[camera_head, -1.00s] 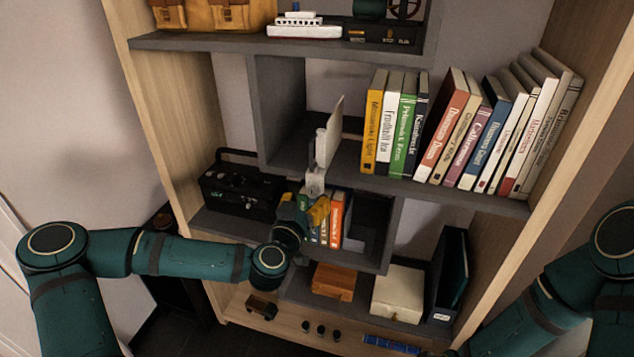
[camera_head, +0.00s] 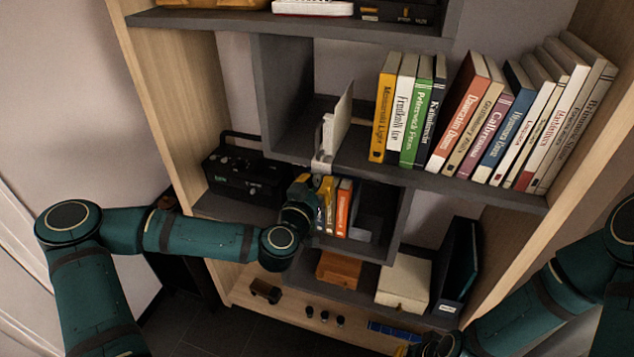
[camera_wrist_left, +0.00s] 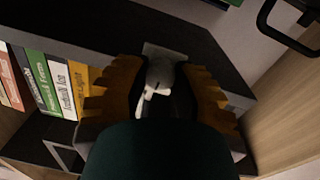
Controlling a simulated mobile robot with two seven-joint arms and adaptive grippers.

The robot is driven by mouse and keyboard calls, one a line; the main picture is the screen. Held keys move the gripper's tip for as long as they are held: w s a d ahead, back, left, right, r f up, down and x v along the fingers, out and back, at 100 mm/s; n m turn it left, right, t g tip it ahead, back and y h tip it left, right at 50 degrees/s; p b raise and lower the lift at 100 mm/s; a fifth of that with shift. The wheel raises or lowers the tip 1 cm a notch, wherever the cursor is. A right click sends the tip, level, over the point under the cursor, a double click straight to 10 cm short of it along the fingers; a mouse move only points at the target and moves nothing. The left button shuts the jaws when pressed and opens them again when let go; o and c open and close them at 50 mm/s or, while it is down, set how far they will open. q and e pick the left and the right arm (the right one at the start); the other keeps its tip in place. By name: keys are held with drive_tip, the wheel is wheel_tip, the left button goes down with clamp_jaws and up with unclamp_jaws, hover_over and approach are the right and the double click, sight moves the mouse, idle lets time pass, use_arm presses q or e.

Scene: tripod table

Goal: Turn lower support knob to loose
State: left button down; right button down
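A small stand with a pale upright panel (camera_head: 341,122) and a grey lower part (camera_head: 323,163) rises at the front edge of the middle shelf. No part is clearly recognisable as a lower support knob. My left gripper (camera_head: 313,186) is just below the stand's grey part. In the left wrist view, a pale grey-white piece (camera_wrist_left: 160,76) lies between its yellow-brown fingers, with dark gaps on both sides. The fingers are apart, and I see no clear contact. My right gripper (camera_head: 430,345) is dark and only partly shown at the bottom edge.
Upright books (camera_head: 480,125) fill the right of the middle shelf. A black radio-like box (camera_head: 245,177) stands at left. Below are small books (camera_head: 343,207), an orange-brown box (camera_head: 339,267) and a cream box (camera_head: 404,280). A wooden side panel (camera_head: 165,105) bounds the shelf at left.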

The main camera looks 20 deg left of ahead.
use_arm(q)
drive_tip(key=shift+r+n, duration=0.1)
drive_tip(key=shift+n, duration=0.2)
drive_tip(key=shift+w+n+p, duration=0.1)
drive_tip(key=shift+n+p, duration=0.25)
drive_tip(key=shift+n, duration=0.85)
drive_tip(key=n, duration=0.3)
drive_tip(key=shift+a+n, duration=0.1)
drive_tip(key=shift+n, duration=0.3)
drive_tip(key=n, duration=0.4)
drive_tip(key=shift+n+t+y, duration=0.3)
drive_tip(key=n, duration=0.5)
drive_tip(key=shift+n, duration=0.4)
drive_tip(key=n, duration=0.5)
drive_tip(key=shift+n+y, duration=0.3)
